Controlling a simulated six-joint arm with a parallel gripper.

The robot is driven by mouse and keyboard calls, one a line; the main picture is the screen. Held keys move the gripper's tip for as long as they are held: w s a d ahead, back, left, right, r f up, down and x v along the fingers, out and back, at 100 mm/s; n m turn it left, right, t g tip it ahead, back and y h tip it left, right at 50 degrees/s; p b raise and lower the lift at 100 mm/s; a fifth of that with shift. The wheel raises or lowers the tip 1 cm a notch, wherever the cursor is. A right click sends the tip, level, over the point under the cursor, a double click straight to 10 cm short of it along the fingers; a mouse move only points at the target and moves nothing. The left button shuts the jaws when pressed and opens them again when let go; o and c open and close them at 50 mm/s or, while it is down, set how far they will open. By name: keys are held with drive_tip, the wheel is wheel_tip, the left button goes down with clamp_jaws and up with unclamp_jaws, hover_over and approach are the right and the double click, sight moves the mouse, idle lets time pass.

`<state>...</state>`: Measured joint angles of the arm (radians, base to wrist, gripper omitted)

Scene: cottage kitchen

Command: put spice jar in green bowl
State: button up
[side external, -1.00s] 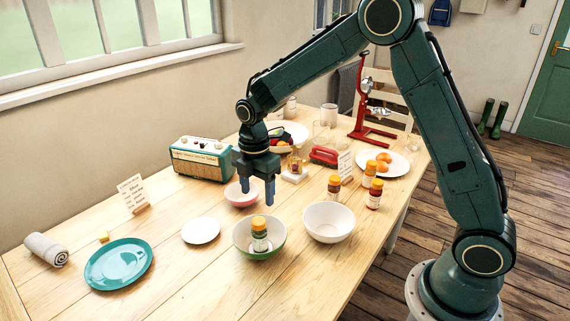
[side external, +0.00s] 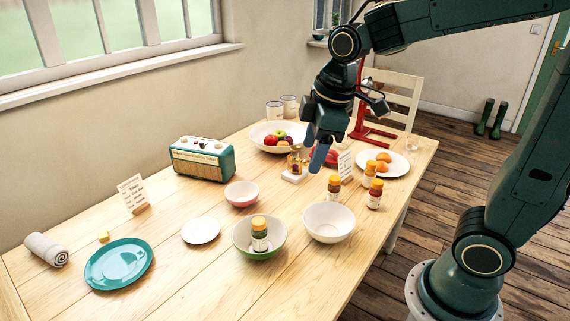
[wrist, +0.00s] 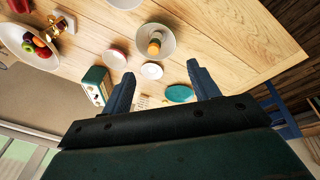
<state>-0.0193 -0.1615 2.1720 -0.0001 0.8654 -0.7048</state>
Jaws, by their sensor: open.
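A spice jar (side external: 259,229) with an orange lid and a green label stands upright inside the green bowl (side external: 243,249), which is white inside. The jar (wrist: 155,43) also shows in its bowl (wrist: 171,37) in the wrist view. My gripper (side external: 318,157) is raised above the back part of the table, away from the green bowl. In the wrist view its fingers (wrist: 163,88) are apart with nothing between them.
A white bowl (side external: 329,222) stands right of the green bowl, a pink bowl (side external: 241,194) behind it. A small white plate (side external: 201,230), teal plate (side external: 118,264) and radio (side external: 202,160) are to the left. A fruit bowl (side external: 262,144) and a red stand (side external: 372,136) are at the back.

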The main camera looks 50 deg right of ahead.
drive_tip(key=s+r+m+t, duration=0.1)
drive_tip(key=s+m+t, duration=0.1)
drive_tip(key=s+m, duration=0.6)
drive_tip(key=shift+s+d+r+t, duration=0.3)
drive_tip(key=shift+s+r, duration=0.1)
drive_tip(key=shift+s, duration=2.6)
